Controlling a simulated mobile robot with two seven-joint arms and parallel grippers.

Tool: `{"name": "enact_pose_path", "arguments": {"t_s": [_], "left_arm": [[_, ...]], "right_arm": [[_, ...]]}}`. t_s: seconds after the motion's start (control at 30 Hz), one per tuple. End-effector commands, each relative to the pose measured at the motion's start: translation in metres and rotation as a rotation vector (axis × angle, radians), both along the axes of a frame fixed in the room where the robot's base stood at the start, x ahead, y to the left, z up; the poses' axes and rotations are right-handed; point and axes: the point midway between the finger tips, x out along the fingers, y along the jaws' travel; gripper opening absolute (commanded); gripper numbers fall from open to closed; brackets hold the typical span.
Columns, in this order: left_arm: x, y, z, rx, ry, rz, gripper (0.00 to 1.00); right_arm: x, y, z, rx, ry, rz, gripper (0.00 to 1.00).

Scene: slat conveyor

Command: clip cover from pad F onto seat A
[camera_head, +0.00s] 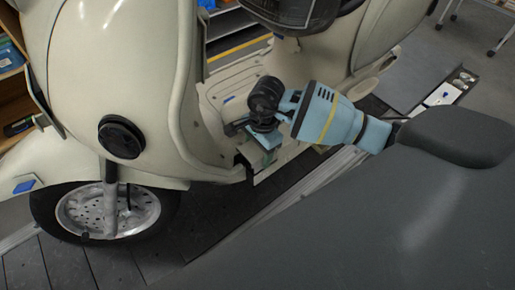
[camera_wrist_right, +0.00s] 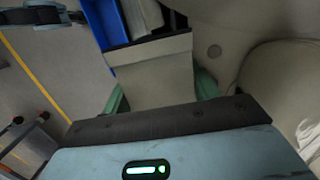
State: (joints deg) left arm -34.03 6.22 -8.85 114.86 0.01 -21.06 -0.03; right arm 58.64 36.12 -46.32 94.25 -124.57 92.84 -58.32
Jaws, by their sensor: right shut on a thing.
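My right gripper (camera_head: 267,142) reaches down beside the cream scooter's footboard in the head view. In the right wrist view, its two green fingertips (camera_wrist_right: 162,92) are shut on a flat pale grey-beige panel, which I take for the cover (camera_wrist_right: 150,72). The panel lies between the fingers, with its far edge near a blue bin. In the head view the cover is too small and too hidden by the gripper to make out surely. I cannot read any letter marking pad F or seat A. My left gripper is not seen.
The cream scooter (camera_head: 80,70) fills the left, with its front wheel (camera_head: 108,212) low. Dark slatted floor (camera_head: 215,225) runs below it. A blue bin (camera_wrist_right: 103,25) is at the top of the wrist view. A cream rounded body surface (camera_wrist_right: 275,75) is close on the right there.

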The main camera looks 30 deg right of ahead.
Motion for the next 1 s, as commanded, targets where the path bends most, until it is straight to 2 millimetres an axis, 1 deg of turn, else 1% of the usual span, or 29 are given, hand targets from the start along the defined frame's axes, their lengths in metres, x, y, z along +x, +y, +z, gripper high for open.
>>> {"name": "enact_pose_path", "arguments": {"t_s": [0.33,0.73,1.0], "left_arm": [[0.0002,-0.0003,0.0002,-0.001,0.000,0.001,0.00],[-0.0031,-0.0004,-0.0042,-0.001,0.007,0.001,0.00],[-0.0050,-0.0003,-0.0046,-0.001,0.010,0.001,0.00]], "right_arm": [[0.0004,-0.0001,0.0004,0.000,-0.002,0.000,0.36],[0.0005,0.0000,-0.0052,0.000,-0.002,0.000,0.36],[0.0006,0.0001,-0.0053,0.000,-0.002,0.000,0.36]]}}
